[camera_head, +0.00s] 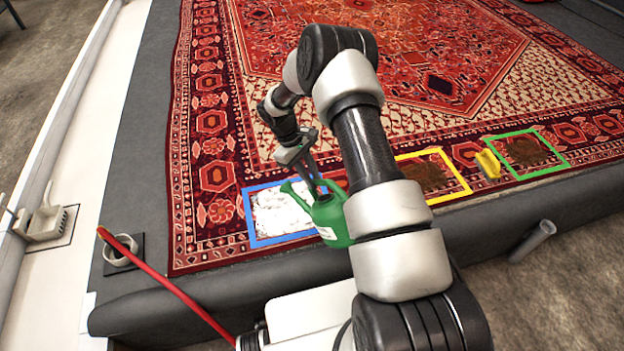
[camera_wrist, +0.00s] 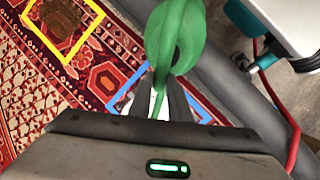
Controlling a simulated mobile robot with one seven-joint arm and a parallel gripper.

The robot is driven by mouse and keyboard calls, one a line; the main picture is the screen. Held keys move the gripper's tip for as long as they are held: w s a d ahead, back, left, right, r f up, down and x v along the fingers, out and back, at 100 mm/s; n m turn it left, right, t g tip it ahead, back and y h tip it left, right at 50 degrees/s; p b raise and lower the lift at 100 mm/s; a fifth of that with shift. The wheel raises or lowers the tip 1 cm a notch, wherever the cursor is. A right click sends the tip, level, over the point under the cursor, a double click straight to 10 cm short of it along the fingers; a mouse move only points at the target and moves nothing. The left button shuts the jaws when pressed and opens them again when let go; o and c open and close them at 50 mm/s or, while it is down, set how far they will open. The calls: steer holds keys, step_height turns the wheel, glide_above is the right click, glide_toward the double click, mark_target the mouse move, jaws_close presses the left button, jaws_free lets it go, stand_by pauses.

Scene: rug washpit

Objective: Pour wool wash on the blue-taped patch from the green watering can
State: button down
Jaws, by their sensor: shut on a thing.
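The green watering can (camera_head: 331,218) is in my gripper (camera_head: 312,187), which is shut on it. The can hangs at the right edge of the blue-taped patch (camera_head: 247,213), with its spout pointing left over the patch. Much of the patch is covered with white, foam-like stuff (camera_head: 280,212). In the wrist view the can (camera_wrist: 175,38) fills the top middle, beyond my gripper fingers (camera_wrist: 162,105). Part of the blue tape (camera_wrist: 130,84) shows behind it. I cannot tell whether anything is flowing from the spout.
A yellow-taped patch (camera_head: 462,187) with a brown stain and a green-taped patch (camera_head: 558,150) lie to the right on the red rug (camera_head: 215,110). A yellow object (camera_head: 487,163) stands between them. A red pole (camera_head: 165,283) crosses the front left edge, near a grey cup-like holder (camera_head: 122,254).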

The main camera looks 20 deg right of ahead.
steer(key=shift+r, duration=0.2)
steer(key=shift+d+r+t+p, duration=0.1)
steer(key=shift+r+t+p, duration=0.05)
steer(key=shift+t+p, duration=0.2)
steer(key=shift+r+t+y, duration=0.15)
steer(key=shift+t+y, duration=0.45)
steer(key=shift+t, duration=0.15)
steer(key=shift+t+y+b, duration=0.4)
steer(key=shift+t+b, duration=0.25)
steer(key=shift+t, duration=0.05)
steer(key=t+b, duration=0.1)
steer(key=b, duration=0.1)
steer(key=t+y+b, duration=0.1)
steer(key=t+b, duration=0.1)
steer(key=b, duration=0.1)
steer(key=shift+r+m+y, duration=0.25)
steer(key=shift+m+y, duration=0.05)
steer(key=shift+m, duration=0.1)
steer(key=shift+w+r+t+b, duration=0.1)
steer(key=shift+r+t+b, duration=0.2)
steer(key=shift+b, duration=0.2)
steer(key=shift+r, duration=0.1)
